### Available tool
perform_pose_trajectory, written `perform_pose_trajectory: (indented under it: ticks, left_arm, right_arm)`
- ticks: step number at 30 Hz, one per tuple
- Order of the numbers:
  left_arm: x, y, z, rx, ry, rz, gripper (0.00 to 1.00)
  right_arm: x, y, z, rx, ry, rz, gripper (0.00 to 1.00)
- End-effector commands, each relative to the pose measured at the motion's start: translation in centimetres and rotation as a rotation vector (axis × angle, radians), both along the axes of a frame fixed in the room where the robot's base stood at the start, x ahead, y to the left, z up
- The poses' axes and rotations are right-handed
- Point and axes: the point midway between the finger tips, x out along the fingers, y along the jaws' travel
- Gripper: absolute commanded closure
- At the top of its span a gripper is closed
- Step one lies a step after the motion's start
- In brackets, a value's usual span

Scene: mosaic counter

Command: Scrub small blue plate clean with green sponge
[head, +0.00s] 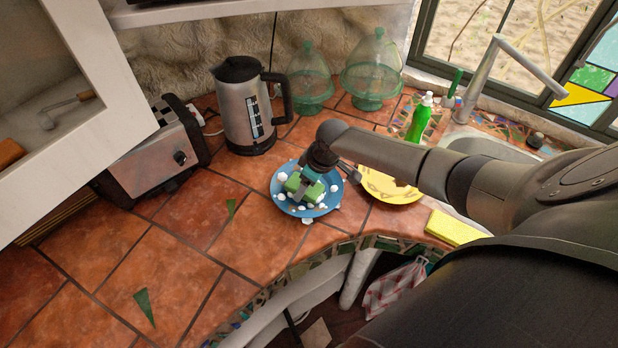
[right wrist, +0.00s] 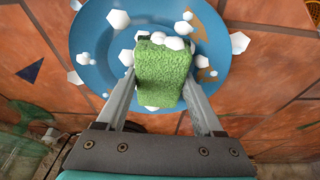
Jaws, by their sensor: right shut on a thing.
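The small blue plate (head: 281,181) lies on the tiled counter in the head view. White foam blobs and some brown stains show on it in the right wrist view (right wrist: 90,43). My right gripper (head: 309,187) reaches over the plate from the right. It is shut on the green sponge (right wrist: 161,72), with a finger on each side of it. The sponge (head: 296,184) is over the plate with foam around and on it. Whether it presses on the plate is hard to tell. My left gripper is not in view.
A yellow plate (head: 395,190) lies close right of the blue plate. A yellow sponge (head: 453,229) is near the counter's front edge. A kettle (head: 240,110), a toaster (head: 150,163), glass domes (head: 373,70) and a green bottle (head: 419,117) stand behind. Tiles at left are mostly clear.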

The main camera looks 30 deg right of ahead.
Motion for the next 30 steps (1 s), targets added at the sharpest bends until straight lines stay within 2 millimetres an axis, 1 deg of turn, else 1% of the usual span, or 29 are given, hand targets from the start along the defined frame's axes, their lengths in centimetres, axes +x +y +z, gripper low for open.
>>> perform_pose_trajectory:
  ticks: [1, 6, 15, 18, 27, 30]
  left_arm:
    - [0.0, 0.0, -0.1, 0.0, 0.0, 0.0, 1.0]
    - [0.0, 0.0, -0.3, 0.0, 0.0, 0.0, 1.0]
    - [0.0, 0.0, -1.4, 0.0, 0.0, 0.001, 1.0]
    - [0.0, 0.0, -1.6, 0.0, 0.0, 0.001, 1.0]
    - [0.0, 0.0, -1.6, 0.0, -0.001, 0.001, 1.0]
    - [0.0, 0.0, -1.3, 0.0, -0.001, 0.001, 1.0]
  right_arm:
    - [-0.3, 0.2, -0.4, 0.002, 0.009, 0.002, 0.76]
    - [-0.2, -0.1, -0.5, 0.001, 0.011, 0.002, 0.76]
    - [0.9, -2.6, -0.5, -0.004, 0.012, -0.003, 0.76]
    - [1.1, -3.1, -0.4, -0.004, 0.011, -0.001, 0.76]
    - [1.2, -3.2, -0.2, -0.004, 0.011, -0.001, 0.76]
    - [1.1, -3.1, -0.1, -0.003, 0.012, 0.0, 0.76]
